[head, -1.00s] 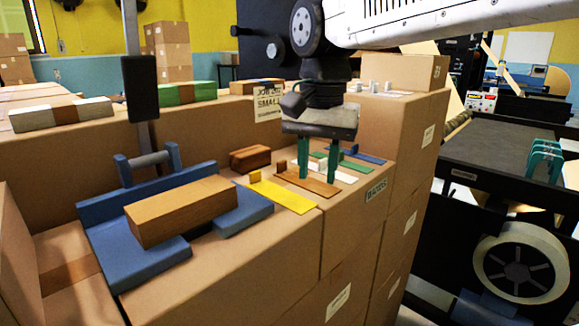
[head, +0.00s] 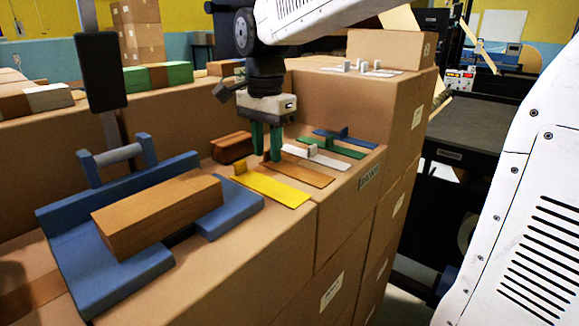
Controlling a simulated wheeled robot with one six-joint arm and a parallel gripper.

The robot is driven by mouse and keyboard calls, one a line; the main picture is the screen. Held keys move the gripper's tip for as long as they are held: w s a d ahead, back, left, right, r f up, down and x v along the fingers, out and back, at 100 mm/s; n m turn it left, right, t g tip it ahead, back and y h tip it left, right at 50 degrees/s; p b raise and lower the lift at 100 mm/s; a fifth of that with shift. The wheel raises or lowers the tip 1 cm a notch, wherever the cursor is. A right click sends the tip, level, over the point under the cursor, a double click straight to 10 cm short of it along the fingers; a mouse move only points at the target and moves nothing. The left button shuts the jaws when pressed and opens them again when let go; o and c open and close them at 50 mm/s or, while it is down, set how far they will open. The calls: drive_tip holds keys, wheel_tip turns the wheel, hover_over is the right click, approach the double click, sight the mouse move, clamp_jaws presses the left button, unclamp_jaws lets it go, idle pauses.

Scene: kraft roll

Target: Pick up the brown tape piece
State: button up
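The brown tape piece (head: 308,173) is a flat strip lying on top of a cardboard box, between a yellow piece (head: 272,187) and a white piece (head: 315,157). My gripper (head: 267,157) points down over the left end of the brown strip, its two green fingers reaching down to about the strip's level. The small upright tab at that end is hidden at the fingers. A narrow gap shows between the fingers; whether they touch the tab is unclear.
Green (head: 333,148) and blue (head: 345,138) pieces lie beyond the white one. A dark brown block (head: 231,147) stands close left of my gripper. A wooden block (head: 158,213) rests on a blue fixture (head: 63,258) at front left.

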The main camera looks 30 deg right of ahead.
drive_tip(key=shift+f, duration=0.1)
drive_tip(key=shift+c, duration=0.3)
clamp_jaws()
